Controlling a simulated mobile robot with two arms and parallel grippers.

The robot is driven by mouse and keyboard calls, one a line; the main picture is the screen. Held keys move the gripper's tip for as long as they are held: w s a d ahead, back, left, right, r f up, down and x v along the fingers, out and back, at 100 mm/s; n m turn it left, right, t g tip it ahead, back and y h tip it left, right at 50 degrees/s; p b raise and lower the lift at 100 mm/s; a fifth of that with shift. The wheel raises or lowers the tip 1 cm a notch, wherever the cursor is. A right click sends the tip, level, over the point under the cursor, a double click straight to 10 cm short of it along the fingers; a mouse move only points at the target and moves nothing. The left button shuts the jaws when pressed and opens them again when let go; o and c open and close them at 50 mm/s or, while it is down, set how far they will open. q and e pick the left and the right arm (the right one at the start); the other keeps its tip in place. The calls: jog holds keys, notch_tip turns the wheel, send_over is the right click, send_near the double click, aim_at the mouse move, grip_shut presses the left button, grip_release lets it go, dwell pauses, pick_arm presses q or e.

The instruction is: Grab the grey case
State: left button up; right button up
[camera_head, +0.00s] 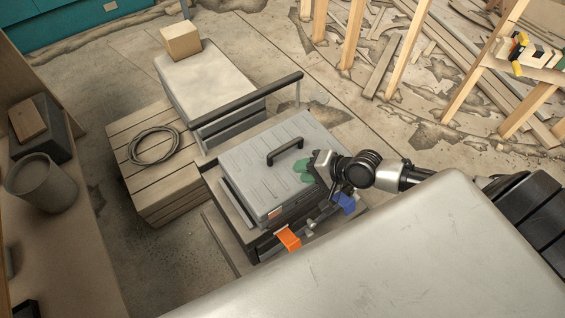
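The grey case (258,178) lies flat on a low dark stand or cart in the middle of the view. Its lid is ribbed, and a black handle (285,151) arches up from the top. My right arm reaches in from the right. My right gripper (304,171), with green fingertips, is over the right part of the lid, just right of and below the handle in the picture. It does not hold the handle. Whether its fingers touch the lid or how far apart they are is unclear. My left gripper is not in view.
An orange piece (288,238) and a blue piece (346,203) are at the case's near side. A wooden crate (150,178) with coiled cable (154,146) stands left. A black rail (246,98) runs behind the case. A large pale surface (420,260) fills the lower right.

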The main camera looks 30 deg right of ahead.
aim_at(286, 147)
jog(key=w+d+m, duration=0.1)
jog(key=w+d+r+m, duration=0.1)
jog(key=d, duration=0.1)
jog(key=w+d+r+m+t, duration=0.1)
jog(key=shift+d, duration=0.15)
jog(key=shift+m+h, duration=0.3)
jog(key=x, duration=0.4)
jog(key=shift+w, duration=0.35)
jog(key=b+x, duration=0.1)
jog(key=x, duration=0.5)
jog(key=shift+w, duration=0.2)
jog(key=shift+r, duration=0.1)
jog(key=shift+c, duration=0.5)
grip_shut()
jog(key=shift+w+r+t, duration=0.1)
jog(key=shift+r+t, duration=0.05)
jog(key=shift+t, duration=0.15)
